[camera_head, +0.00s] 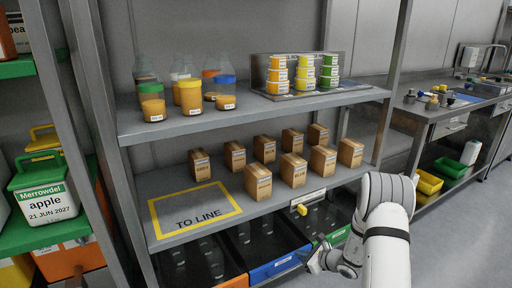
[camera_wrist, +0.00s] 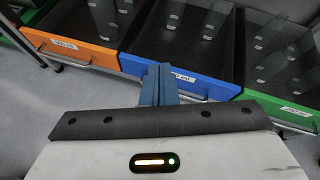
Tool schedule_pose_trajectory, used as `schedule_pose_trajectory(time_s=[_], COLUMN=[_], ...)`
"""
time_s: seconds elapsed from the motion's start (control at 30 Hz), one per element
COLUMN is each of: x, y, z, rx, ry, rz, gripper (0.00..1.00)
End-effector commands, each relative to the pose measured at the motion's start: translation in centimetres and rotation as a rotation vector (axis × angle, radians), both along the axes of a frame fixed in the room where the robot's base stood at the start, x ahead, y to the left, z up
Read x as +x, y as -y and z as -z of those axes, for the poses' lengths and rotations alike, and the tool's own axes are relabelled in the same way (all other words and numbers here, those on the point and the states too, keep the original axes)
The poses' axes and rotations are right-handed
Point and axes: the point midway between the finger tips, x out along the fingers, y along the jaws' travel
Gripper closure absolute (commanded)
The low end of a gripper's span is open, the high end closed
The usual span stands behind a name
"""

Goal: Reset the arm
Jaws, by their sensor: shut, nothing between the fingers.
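My gripper (camera_head: 318,262) is at the lower right of the head view, at the end of my white arm, in front of the shelf's lower bins. In the wrist view my gripper (camera_wrist: 158,78) has its two blue fingers together, with nothing between them. The fingertips overlap the front of the blue bin (camera_wrist: 190,72) in that picture; I cannot tell whether they touch it. My arm is bent, with its elbow high at the right of the shelf.
A grey shelf (camera_head: 262,113) holds jars, stacked tubs (camera_head: 279,75) and several cardboard boxes (camera_head: 258,182). A "TO LINE" area (camera_head: 193,209) is empty. Orange (camera_wrist: 80,55) and green (camera_wrist: 275,108) bins flank the blue one. A workbench (camera_head: 445,108) stands at right; floor shows below it.

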Motion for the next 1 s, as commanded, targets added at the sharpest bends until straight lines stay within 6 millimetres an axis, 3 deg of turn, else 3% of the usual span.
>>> schedule_pose_trajectory(time_s=[0.03,0.1,0.27,0.4,0.67,1.0], x=[-0.5,-1.8,-5.8,-10.2,-19.2,-29.8], y=[-1.5,-3.3,-6.7,-8.7,-9.9,-6.8], z=[-5.6,-10.2,-19.9,-27.4,-38.9,-50.8], rx=[-0.038,-0.091,-0.225,-0.359,-0.648,-1.103], ry=[0.037,0.075,0.161,0.233,0.352,0.457], rz=[-0.089,-0.212,-0.486,-0.717,-1.12,-1.585], gripper=[1.0,1.0,1.0,1.0,1.0,1.0])
